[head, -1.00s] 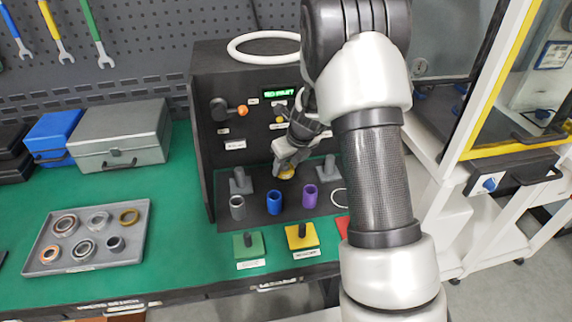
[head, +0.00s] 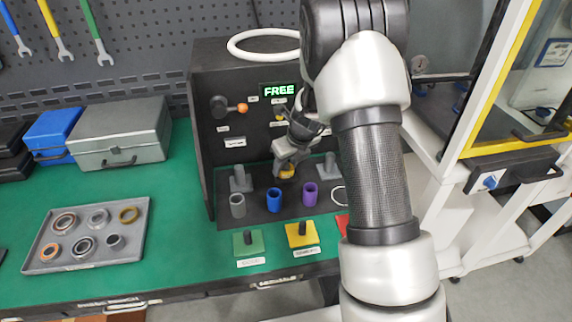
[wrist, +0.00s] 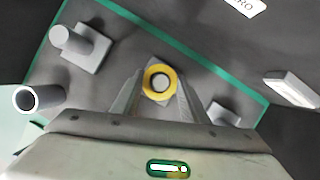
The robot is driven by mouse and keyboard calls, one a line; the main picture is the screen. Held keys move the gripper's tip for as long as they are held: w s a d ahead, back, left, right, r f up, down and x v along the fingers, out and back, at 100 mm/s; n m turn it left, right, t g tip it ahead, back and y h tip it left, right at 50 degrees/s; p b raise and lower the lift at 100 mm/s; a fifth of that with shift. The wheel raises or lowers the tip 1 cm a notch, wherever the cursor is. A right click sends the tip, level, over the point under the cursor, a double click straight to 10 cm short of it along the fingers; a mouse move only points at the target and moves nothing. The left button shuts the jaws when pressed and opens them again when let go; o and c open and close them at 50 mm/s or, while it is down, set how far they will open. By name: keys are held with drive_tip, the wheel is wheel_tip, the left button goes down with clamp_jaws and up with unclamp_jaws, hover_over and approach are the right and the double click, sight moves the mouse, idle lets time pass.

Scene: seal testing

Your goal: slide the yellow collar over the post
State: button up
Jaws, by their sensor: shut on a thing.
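The yellow collar (head: 287,174) is a short ring held low over the middle of the dark fixture in the head view. It also shows in the wrist view (wrist: 147,85), between the two fingers of my gripper (wrist: 160,90). My gripper (head: 289,164) is shut on it. In the wrist view, the light round top of the grey middle post (wrist: 161,83) shows inside the ring, roughly centred. How far down the post the collar sits I cannot tell. The post's lower part is hidden by the collar and fingers.
Grey side posts (head: 240,178) (head: 330,166) flank the middle one. Grey (head: 237,205), blue (head: 274,201) and purple (head: 310,195) sleeves stand in front. A tray of rings (head: 92,235) lies left. The fixture's display (head: 279,90) reads "FREE".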

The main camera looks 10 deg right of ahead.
idle(0.4)
drive_tip(key=o, duration=1.5)
drive_tip(key=shift+f, duration=0.1)
wheel_tip(320, 180, up, 9)
drive_tip(key=p, duration=0.9)
